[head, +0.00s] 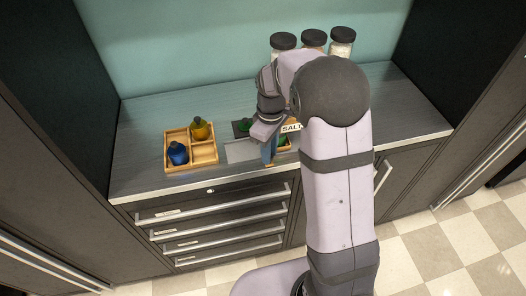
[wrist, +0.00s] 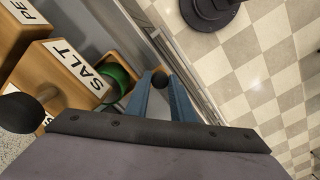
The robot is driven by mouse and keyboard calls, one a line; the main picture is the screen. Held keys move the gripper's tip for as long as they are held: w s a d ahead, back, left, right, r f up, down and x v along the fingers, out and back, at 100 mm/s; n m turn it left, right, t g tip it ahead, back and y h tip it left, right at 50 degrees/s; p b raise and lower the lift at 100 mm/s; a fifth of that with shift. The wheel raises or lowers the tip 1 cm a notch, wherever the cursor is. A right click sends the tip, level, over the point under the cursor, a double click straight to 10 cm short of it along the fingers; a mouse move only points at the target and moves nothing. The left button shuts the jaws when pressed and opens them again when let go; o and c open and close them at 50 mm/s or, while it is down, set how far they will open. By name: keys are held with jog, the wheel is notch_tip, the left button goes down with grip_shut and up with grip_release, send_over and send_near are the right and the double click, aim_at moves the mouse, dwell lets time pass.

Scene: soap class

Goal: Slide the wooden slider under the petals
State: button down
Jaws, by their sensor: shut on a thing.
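My gripper (head: 269,152) has blue fingers, which point down near the counter's front edge. Another wooden part (wrist: 22,28) reads PE, the rest cut off. A second dark knob (wrist: 18,113) on a wooden stem sticks out at far left.
A wooden tray (head: 205,155) at left holds a blue bottle (head: 178,153) and a yellow one (head: 200,128). A green item (head: 245,125) sits on a dark slab behind a grey plate (head: 240,152). Jars (head: 342,42) stand at the back. My arm hides the counter's right-middle.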

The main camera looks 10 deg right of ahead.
jog(key=shift+r, duration=0.1)
jog(key=c, duration=1.5)
grip_release()
jog(key=shift+c, duration=0.2)
jog(key=shift+r+b, duration=0.95)
jog(key=shift+r, duration=2.7)
